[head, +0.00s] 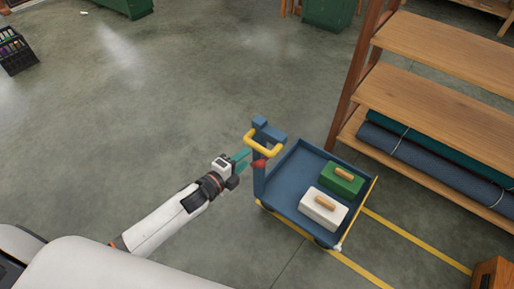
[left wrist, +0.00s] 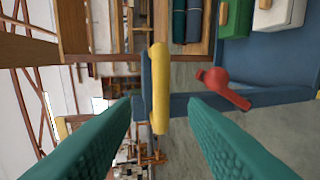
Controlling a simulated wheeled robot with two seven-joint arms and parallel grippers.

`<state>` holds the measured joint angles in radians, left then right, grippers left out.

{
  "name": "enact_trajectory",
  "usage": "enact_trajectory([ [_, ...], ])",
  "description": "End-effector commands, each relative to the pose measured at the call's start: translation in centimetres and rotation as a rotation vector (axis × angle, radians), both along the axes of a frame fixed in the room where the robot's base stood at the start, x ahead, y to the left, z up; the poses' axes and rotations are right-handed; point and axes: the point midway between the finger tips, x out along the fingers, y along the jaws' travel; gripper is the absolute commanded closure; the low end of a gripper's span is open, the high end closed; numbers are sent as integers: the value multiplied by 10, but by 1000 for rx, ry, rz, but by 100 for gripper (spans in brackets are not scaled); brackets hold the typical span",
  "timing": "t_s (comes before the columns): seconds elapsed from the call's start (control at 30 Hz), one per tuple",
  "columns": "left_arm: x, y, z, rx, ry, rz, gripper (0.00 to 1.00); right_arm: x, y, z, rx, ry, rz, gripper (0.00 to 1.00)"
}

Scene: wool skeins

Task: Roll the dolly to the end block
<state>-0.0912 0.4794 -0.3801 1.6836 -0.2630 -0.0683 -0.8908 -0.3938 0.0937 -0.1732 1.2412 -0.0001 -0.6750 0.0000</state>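The blue dolly (head: 292,190) stands on the floor right of centre, carrying a green box and a white box with wooden handles. Its yellow handle (head: 263,146) is at its upper left, with a red lever (head: 259,163) just below. My left gripper (head: 241,158) has teal fingers apart, just left of the handle. In the left wrist view the yellow handle (left wrist: 159,88) shows in the gap between the open fingertips (left wrist: 163,103), seemingly just beyond them. A wooden block (head: 491,275), likely the end block, is at the lower right, partly cut off. My right gripper is out of view.
Two yellow floor lines (head: 418,240) run from the dolly toward the lower right. A wooden shelf (head: 440,95) with rolled teal and blue material stands close behind the dolly. A black crate (head: 16,55) is at the far left. Floor on the left is clear.

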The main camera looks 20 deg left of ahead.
Motion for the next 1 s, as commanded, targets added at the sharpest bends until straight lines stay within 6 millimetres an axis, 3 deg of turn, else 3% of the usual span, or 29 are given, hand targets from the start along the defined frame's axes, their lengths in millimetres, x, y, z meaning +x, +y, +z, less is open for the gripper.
enact_trajectory([
  [0.2, 43, -15, -10, -2, -1, 1, 60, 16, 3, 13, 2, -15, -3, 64],
  [0.4, 68, -24, -17, -1, 1, 2, 60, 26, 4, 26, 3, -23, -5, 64],
  [0.83, 77, -28, -18, -2, 3, 2, 60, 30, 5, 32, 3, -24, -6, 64],
  [1.0, 77, -28, -18, -2, 3, 2, 86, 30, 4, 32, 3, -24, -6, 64],
])
